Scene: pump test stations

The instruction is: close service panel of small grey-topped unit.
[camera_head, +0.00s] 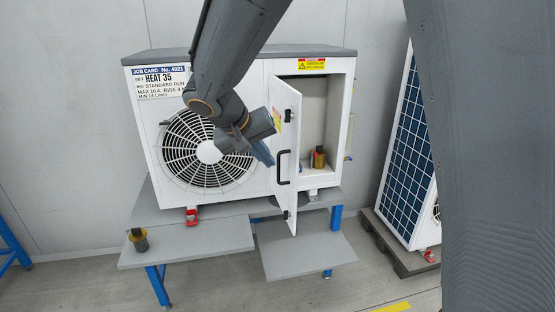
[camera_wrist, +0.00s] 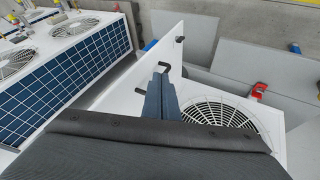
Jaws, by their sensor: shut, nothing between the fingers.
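The small grey-topped unit (camera_head: 215,56) is a white box with a round fan grille and a job card at its upper left. Its service panel (camera_head: 286,140) is a white door standing open, swung out toward me, with a black handle (camera_head: 283,167). The door also shows in the wrist view (camera_wrist: 151,65) as a white sheet beyond my fingers. My gripper (camera_head: 268,158) is shut and empty, on the fan side of the door. Its fingers (camera_wrist: 159,95) point toward the door; I cannot tell whether they touch it.
Inside the opening stands a dark and brass fitting (camera_head: 318,158). A similar fitting (camera_head: 138,240) stands on the grey shelf (camera_head: 190,247) at left. A lower grey step (camera_head: 305,250) juts out below the door. A blue-panelled unit (camera_head: 408,150) stands at right on a pallet.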

